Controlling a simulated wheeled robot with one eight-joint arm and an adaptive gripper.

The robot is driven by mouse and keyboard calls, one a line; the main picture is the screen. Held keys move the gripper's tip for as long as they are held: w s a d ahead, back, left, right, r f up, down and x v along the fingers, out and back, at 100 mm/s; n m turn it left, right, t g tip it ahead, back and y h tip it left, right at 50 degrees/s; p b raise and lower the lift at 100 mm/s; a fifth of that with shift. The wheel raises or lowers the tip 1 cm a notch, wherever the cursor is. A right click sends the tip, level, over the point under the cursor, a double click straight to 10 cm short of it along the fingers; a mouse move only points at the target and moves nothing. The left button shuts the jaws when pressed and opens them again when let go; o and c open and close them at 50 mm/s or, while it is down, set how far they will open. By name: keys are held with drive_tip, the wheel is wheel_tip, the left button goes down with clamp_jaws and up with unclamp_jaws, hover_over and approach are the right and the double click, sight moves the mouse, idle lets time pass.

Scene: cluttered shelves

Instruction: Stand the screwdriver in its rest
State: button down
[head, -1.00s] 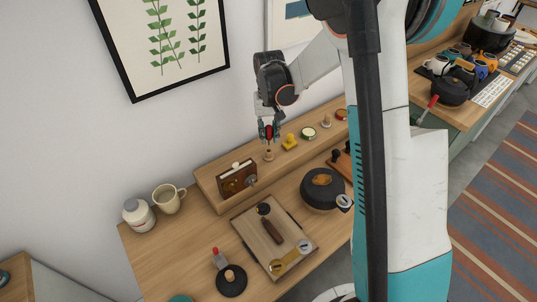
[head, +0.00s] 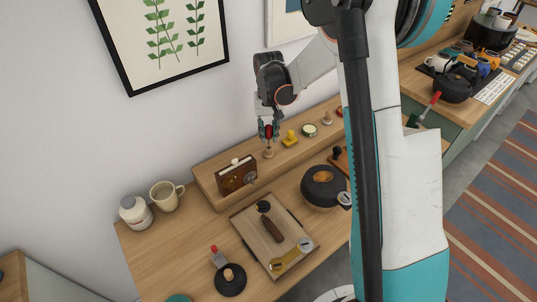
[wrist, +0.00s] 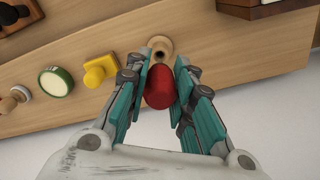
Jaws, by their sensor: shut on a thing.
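My gripper (head: 268,132) is shut on the red handle of the screwdriver (wrist: 160,87), above the raised wooden ledge. The red handle also shows between the fingers in the head view (head: 269,132). A small round wooden rest (wrist: 161,47) with a dark hole stands on the ledge just beyond the handle in the wrist view. In the head view the rest (head: 268,154) is right below the fingertips. The screwdriver's shaft is not clearly visible, so I cannot tell whether its tip is in the hole.
A yellow stamp-like block (wrist: 99,69), a green-rimmed round tin (wrist: 56,82) and a small wooden knob (wrist: 12,99) line the ledge beside the rest. A brown box (head: 237,176) stands on its other side. A black round pot (head: 323,187) sits below.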

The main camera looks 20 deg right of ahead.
drive_tip(key=shift+f+b, duration=1.8)
drive_tip(key=shift+f, duration=0.6)
idle(0.6)
drive_tip(key=c, duration=1.3)
unclamp_jaws()
drive_tip(key=shift+r, duration=0.15)
wheel_tip(320, 180, up, 12)
drive_tip(key=shift+s+f, duration=0.1)
drive_tip(key=s+a+r+n+t, duration=0.1)
drive_tip(key=s+r+t, duration=0.1)
drive_tip(key=s+r, duration=0.45)
drive_tip(key=s+a+r+t, duration=0.15)
drive_tip(key=s+r, duration=0.25)
drive_tip(key=s, duration=0.5)
drive_tip(key=s+f+n+t, duration=0.1)
drive_tip(key=s+f+t, duration=0.1)
drive_tip(key=s, duration=1)
drive_tip(key=shift+s+f+t, duration=0.25)
drive_tip(key=shift+s+t, duration=0.1)
drive_tip(key=shift+t, duration=0.5)
